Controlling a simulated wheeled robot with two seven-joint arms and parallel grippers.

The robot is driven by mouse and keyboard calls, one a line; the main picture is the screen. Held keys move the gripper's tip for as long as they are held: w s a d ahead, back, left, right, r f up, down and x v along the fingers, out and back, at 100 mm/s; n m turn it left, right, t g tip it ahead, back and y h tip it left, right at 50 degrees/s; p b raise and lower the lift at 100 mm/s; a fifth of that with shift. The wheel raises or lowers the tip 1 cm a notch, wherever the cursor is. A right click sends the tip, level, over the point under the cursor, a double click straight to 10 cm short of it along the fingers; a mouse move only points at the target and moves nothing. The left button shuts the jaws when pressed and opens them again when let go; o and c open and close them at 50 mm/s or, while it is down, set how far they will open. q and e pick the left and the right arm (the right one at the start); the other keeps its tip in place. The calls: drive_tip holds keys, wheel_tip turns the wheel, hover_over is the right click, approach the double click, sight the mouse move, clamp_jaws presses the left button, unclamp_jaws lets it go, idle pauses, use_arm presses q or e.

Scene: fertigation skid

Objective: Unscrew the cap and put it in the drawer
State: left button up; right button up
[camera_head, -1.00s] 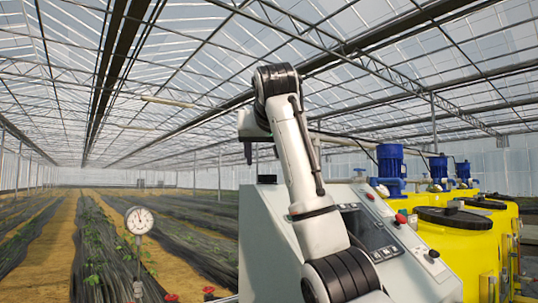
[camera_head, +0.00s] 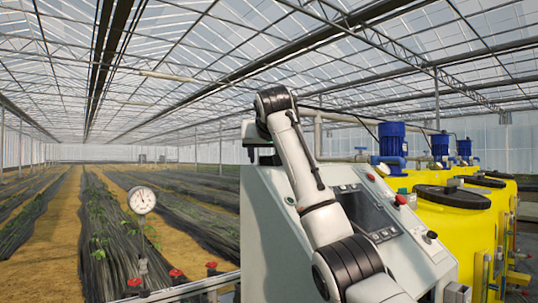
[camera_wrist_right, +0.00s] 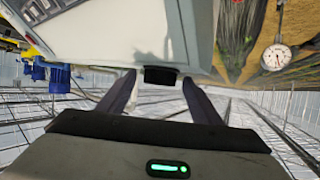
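A short black cylinder, which looks like the cap (camera_wrist_right: 160,76), stands at the edge of the pale grey cabinet (camera_wrist_right: 110,30) in the right wrist view. In the head view a dark patch at the cabinet's (camera_head: 262,230) top left corner seems to be the same cap (camera_head: 267,159), partly covered by my gripper. My right gripper (camera_wrist_right: 159,78) is open, one finger on each side of the cap in the picture; I cannot tell if they touch it. In the head view my right gripper (camera_head: 251,154) is at that corner. I cannot make out a drawer. My left gripper is not in view.
The cabinet's sloping panel has a dark screen (camera_head: 365,212) and a red button (camera_head: 400,200). Yellow tanks (camera_head: 430,225) with blue motors (camera_head: 391,140) stand on the right. A pressure gauge (camera_head: 142,200) and red valve handles (camera_head: 176,272) are at the lower left.

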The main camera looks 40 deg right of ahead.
drive_tip(key=c, duration=0.9)
drive_tip(key=shift+s+d+f+n+t+y+b, duration=0.1)
drive_tip(key=shift+d+n+t+y+b, duration=0.05)
drive_tip(key=shift+n+t+y+b, duration=0.2)
drive_tip(key=shift+c, duration=0.2)
drive_tip(key=shift+d+n+t+y, duration=0.15)
drive_tip(key=shift+n+t+y, duration=0.2)
drive_tip(key=shift+n+y, duration=0.25)
drive_tip(key=shift+s+n+t+y, duration=0.1)
drive_tip(key=shift+n+t+y, duration=0.2)
drive_tip(key=shift+n+y, duration=0.2)
drive_tip(key=shift+d+r+n+y+p, duration=0.2)
drive_tip(key=shift+n+y+p, duration=0.15)
drive_tip(key=shift+n+y, duration=0.15)
drive_tip(key=shift+s+d+n+t+y, duration=0.1)
drive_tip(key=shift+n+t+y, duration=0.2)
drive_tip(key=shift+n+y, duration=0.25)
drive_tip(key=shift+f+n+t+y, duration=0.1)
drive_tip(key=shift+n+t+y, duration=0.2)
drive_tip(key=shift+n+y, duration=0.25)
